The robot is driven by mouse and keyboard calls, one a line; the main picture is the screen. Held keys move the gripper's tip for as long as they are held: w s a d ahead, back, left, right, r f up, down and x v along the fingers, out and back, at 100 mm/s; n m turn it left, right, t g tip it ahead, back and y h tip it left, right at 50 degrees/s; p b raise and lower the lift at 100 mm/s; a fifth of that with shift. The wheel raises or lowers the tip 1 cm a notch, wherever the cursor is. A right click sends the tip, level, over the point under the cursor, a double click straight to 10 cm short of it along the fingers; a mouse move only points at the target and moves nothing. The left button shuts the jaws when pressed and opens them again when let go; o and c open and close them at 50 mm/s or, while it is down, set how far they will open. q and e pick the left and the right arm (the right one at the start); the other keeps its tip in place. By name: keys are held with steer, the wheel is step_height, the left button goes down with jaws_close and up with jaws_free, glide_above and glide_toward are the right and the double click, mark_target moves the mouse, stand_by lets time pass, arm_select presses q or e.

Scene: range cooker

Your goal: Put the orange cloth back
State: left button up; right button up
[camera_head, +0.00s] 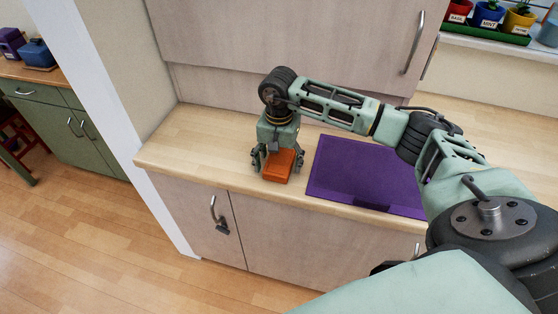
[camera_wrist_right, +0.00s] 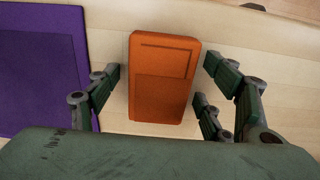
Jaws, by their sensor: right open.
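The orange cloth (camera_head: 279,166) is a folded, flat block lying on the wooden counter, left of a purple mat. My right gripper (camera_head: 277,157) points down right at the cloth, and its body hides the cloth's far part in the head view. In the right wrist view the cloth (camera_wrist_right: 161,82) lies between the spread fingers of my right gripper (camera_wrist_right: 163,85). Gaps show between the fingers and the cloth on both sides. My left gripper is not in view.
The purple mat (camera_head: 365,172) lies on the counter (camera_head: 190,140) to the right; it also shows in the wrist view (camera_wrist_right: 40,60). Cabinet doors (camera_head: 285,240) are below the counter's front edge. Potted herbs (camera_head: 488,14) stand on the sill at upper right. Bare counter lies to the left.

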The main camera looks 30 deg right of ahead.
mark_target(279, 163)
steer(key=shift+w+r, duration=0.1)
steer(key=shift+r, duration=0.3)
step_height(279, 163, up, 12)
steer(key=b, duration=0.2)
steer(key=shift+f+b, duration=0.25)
steer(key=shift+b, duration=0.15)
steer(key=shift+f, duration=0.1)
